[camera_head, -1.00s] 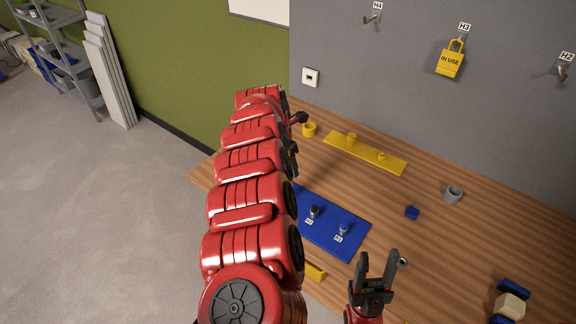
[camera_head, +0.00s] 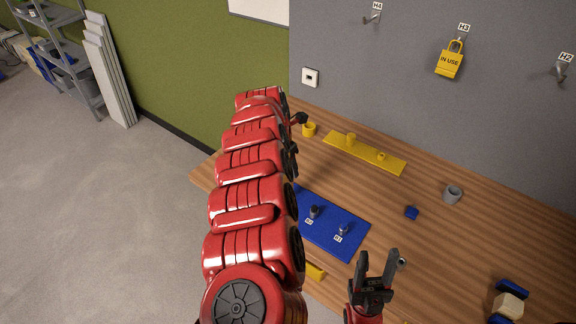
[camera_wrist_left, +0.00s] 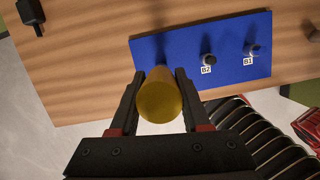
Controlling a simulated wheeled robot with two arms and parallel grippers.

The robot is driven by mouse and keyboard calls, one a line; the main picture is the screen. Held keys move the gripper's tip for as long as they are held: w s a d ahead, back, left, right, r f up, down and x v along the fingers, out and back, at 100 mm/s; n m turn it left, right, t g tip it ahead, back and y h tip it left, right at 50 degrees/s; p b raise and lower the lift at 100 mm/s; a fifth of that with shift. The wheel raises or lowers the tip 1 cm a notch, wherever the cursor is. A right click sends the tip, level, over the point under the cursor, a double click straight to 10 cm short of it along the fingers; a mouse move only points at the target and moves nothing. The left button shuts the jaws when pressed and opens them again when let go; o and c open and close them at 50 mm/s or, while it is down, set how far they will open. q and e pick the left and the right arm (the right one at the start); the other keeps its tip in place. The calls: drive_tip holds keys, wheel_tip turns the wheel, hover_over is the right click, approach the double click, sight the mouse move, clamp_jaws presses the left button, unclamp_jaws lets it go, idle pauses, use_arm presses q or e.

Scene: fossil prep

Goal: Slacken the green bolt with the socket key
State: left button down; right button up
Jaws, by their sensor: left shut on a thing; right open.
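A blue plate (camera_head: 335,245) lies on the wooden bench, with bolts B2 (camera_head: 314,211) and B1 (camera_head: 343,230) standing on it. They also show in the left wrist view, as B2 (camera_wrist_left: 208,59) and B1 (camera_wrist_left: 252,48). Neither looks clearly green; the plate's left part is hidden by my left arm in the head view. My left gripper (camera_wrist_left: 160,82) is shut on a yellow cylinder (camera_wrist_left: 160,102), perhaps the socket key's handle. It overlaps the plate's near edge in the wrist view; its far end is hidden. My right gripper (camera_head: 377,262) is open and empty, at the bench's near side.
A yellow plate with pegs (camera_head: 365,153), a yellow cup (camera_head: 309,129), a grey cup (camera_head: 453,194) and a small blue piece (camera_head: 411,212) stand on the bench. A yellow IN USE padlock (camera_head: 450,62) hangs on the wall. The bench middle right is mostly clear.

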use_arm(q)
drive_tip(key=shift+f, duration=0.15)
drive_tip(key=shift+f+b, duration=0.55)
drive_tip(key=shift+f, duration=0.45)
drive_tip(key=n, duration=0.3)
drive_tip(key=shift+y, duration=0.3)
drive_tip(key=shift+a+n+t+y, duration=0.1)
drive_tip(key=shift+n+t+y, duration=0.2)
drive_tip(key=shift+n, duration=1.4)
drive_tip(key=shift+c, duration=1.8)
unclamp_jaws()
